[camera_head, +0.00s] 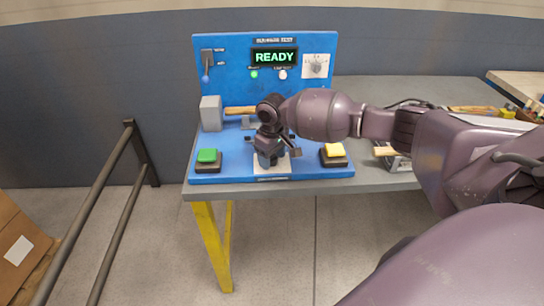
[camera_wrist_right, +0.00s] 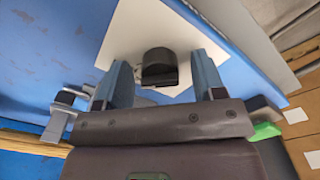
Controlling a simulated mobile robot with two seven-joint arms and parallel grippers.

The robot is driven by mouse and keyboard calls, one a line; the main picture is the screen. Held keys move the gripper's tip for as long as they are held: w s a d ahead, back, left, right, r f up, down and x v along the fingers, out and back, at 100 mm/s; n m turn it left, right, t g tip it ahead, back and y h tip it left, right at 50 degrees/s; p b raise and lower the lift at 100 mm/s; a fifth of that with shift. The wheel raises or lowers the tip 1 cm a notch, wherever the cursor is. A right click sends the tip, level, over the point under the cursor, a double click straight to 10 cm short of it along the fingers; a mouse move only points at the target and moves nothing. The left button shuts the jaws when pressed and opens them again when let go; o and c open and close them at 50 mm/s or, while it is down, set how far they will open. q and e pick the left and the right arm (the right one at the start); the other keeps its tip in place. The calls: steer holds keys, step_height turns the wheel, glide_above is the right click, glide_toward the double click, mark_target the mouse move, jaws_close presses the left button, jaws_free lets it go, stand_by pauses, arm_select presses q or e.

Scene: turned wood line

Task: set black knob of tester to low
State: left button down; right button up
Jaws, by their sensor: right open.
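The blue tester (camera_head: 215,130) stands on the grey bench, with a lit READY display (camera_head: 275,57) on its upright panel. The black knob (camera_wrist_right: 160,68) sits on a white plate (camera_wrist_right: 125,32) on the tester's base. My right gripper (camera_head: 270,158) points down over this plate, hiding the knob in the head view. In the right wrist view the gripper's open fingers (camera_wrist_right: 162,72) stand on either side of the knob, with a visible gap on each side. The knob's pointer and any low mark cannot be read. My left gripper is not in view.
A green button (camera_head: 207,156) and a yellow button (camera_head: 334,150) flank the plate. A grey block (camera_head: 211,113) and a wooden handle (camera_head: 239,110) lie behind. The panel has a lever switch (camera_head: 207,60) and a small grey dial (camera_head: 316,67). A dark rail (camera_head: 110,180) stands at left.

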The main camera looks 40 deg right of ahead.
steer(key=c, duration=0.9)
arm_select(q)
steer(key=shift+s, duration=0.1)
